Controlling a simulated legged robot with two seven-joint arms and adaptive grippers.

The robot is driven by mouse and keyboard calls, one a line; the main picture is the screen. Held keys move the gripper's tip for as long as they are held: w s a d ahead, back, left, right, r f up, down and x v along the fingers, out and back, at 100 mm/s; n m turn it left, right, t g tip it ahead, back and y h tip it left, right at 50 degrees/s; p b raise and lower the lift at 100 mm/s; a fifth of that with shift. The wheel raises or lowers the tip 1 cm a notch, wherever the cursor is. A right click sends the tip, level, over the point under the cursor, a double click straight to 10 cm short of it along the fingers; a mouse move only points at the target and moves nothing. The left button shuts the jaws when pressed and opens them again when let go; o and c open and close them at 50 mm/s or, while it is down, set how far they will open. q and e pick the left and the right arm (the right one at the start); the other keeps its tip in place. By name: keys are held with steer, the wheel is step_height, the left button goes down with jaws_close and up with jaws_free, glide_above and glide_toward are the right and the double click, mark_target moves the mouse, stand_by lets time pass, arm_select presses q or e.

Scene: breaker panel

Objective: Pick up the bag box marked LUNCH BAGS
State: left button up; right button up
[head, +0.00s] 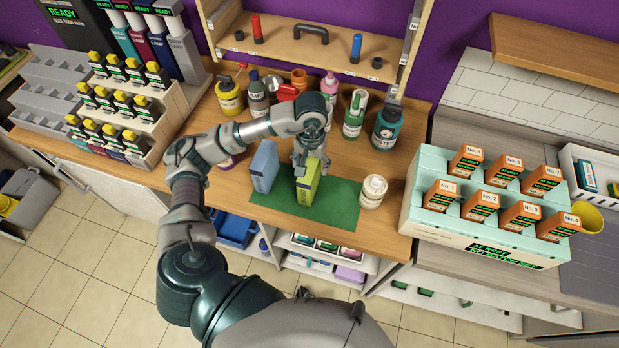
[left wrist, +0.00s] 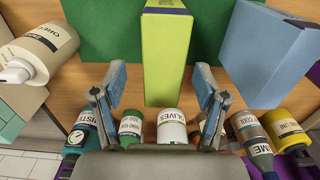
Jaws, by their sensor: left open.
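Two upright box shapes stand on the green mat (head: 338,206): a yellow-green box (head: 307,184) and a blue box (head: 263,167) to its left. No LUNCH BAGS lettering can be read on either. My left gripper (head: 300,163) is over the top of the yellow-green box, pointing down. In the left wrist view, its open fingers (left wrist: 161,72) lie to either side of the yellow-green box (left wrist: 166,50), with gaps on both sides. The blue box (left wrist: 262,50) is off to the right there. My right gripper is not in view.
A white jar (head: 373,191) stands at the mat's right edge. Several bottles, including a teal one (head: 388,127) and a yellow one (head: 229,96), line the wooden counter behind. A mint rack (head: 412,207) of orange boxes is farther right. The mat's front is clear.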

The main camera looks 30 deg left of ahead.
arm_select(q)
steer(key=shift+a+f, duration=0.2)
steer(key=shift+f, duration=1.1)
steer(key=f, duration=0.1)
steer(key=f+p, duration=0.1)
steer(key=f, duration=0.2)
steer(key=shift+d+f, duration=0.15)
steer(key=shift+d, duration=0.1)
steer(key=shift+a+f, duration=0.15)
steer(key=shift+f, duration=0.15)
steer(key=shift+a, duration=0.25)
steer(key=c, duration=1.3)
steer(key=shift+d, duration=0.2)
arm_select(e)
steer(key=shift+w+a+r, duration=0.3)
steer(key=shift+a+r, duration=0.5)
